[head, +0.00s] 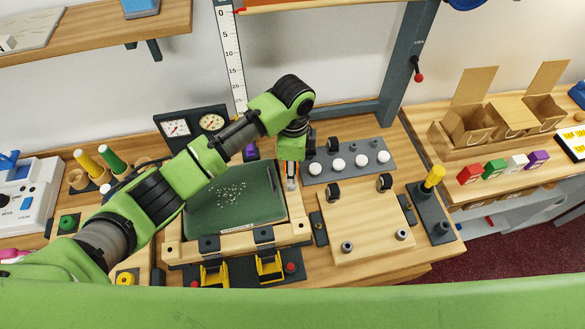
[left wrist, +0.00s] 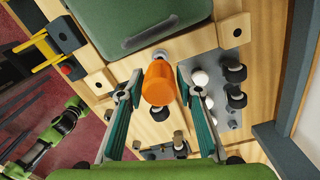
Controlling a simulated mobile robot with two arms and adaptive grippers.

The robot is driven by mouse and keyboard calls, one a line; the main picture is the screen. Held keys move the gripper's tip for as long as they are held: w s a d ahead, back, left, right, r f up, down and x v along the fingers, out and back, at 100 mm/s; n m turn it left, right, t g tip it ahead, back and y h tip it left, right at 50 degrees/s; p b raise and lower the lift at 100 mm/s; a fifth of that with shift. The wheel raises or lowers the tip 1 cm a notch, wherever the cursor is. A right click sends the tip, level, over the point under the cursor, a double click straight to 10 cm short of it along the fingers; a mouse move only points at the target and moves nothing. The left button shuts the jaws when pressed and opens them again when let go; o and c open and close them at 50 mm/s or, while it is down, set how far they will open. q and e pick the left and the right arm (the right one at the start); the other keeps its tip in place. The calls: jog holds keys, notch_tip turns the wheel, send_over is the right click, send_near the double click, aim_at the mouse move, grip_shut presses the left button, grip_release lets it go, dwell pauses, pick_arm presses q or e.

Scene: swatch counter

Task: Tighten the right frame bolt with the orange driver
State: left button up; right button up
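The wooden frame (head: 299,219) surrounds a dark green panel (head: 245,212) with white specks on it. My left gripper (head: 291,176) is over the frame's right rail, near its far end. The driver's grey metal end (left wrist: 160,55) points down at the wood beside the green panel. The right bolt is hidden under the driver, so contact cannot be told. A small green arm part (left wrist: 62,122), probably my right arm, shows; its gripper is unclear.
A grey strip with several white knobs (head: 338,164) lies just right of the gripper. A wooden board (head: 362,232) with black rollers is beside the frame. Yellow clamps (head: 269,267) stand at the front edge. Gauges (head: 193,127) stand behind the frame.

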pick_arm(q)
jog(key=c, duration=0.9)
jog(key=m, duration=0.7)
jog(key=shift+a, duration=0.1)
jog(key=m, duration=0.4)
jog(key=shift+s, duration=0.1)
jog(key=m, duration=0.4)
jog(key=shift+s+a, duration=0.1)
jog(key=o, duration=0.9)
